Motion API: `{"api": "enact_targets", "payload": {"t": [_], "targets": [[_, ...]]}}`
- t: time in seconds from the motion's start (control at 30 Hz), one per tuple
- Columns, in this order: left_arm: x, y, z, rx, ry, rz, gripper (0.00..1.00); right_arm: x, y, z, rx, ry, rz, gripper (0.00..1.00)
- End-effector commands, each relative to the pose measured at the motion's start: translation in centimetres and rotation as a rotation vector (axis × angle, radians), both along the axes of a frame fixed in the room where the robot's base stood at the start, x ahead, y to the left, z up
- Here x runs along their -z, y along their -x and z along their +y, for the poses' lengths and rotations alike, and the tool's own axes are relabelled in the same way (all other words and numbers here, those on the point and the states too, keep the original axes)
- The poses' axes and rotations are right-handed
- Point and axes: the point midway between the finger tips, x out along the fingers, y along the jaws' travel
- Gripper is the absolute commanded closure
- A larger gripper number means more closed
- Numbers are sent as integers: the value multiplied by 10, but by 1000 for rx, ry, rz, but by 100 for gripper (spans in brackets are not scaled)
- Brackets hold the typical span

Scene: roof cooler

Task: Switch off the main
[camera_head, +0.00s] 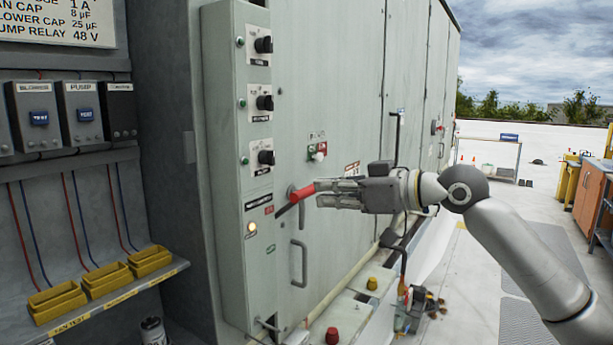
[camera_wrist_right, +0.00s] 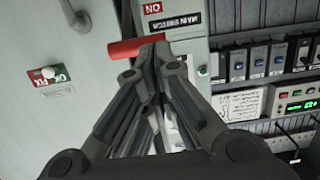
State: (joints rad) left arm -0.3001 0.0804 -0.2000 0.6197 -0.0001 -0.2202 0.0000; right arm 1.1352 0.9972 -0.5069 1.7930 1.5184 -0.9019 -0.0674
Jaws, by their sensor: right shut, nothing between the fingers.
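The main switch is a lever with a red grip (camera_head: 302,193) on a dark arm, on the side of the grey-green cabinet. The dark arm slants down to the left from the grip. In the right wrist view the red grip (camera_wrist_right: 125,48) lies across, just beyond my fingertips, near a red ON label (camera_wrist_right: 153,9) and a MAIN SWITCH label (camera_wrist_right: 188,24). My right gripper (camera_head: 320,193) is shut and empty, with its fingertips (camera_wrist_right: 155,60) at the grip; whether they touch cannot be told. My left gripper is not in view.
A lit lamp (camera_head: 251,228) sits on the narrow panel below several black knobs. A door handle (camera_head: 299,263) stands out below the lever. Yellow bins (camera_head: 57,302) rest on a shelf at the left. Open roof floor lies at the right.

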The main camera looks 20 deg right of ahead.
Motion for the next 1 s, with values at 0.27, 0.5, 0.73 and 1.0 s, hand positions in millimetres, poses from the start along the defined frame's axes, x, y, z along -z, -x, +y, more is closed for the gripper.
{"api": "enact_targets", "payload": {"t": [0.27,0.5,0.73,1.0], "targets": [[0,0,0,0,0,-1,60,-65,11,-27,17,-81,-72,100],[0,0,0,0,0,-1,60,-65,12,-27,16,-83,-72,100],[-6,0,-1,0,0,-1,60,-66,3,-20,14,-84,-71,100],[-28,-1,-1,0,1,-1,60,-65,-38,13,13,-83,-71,100]]}}
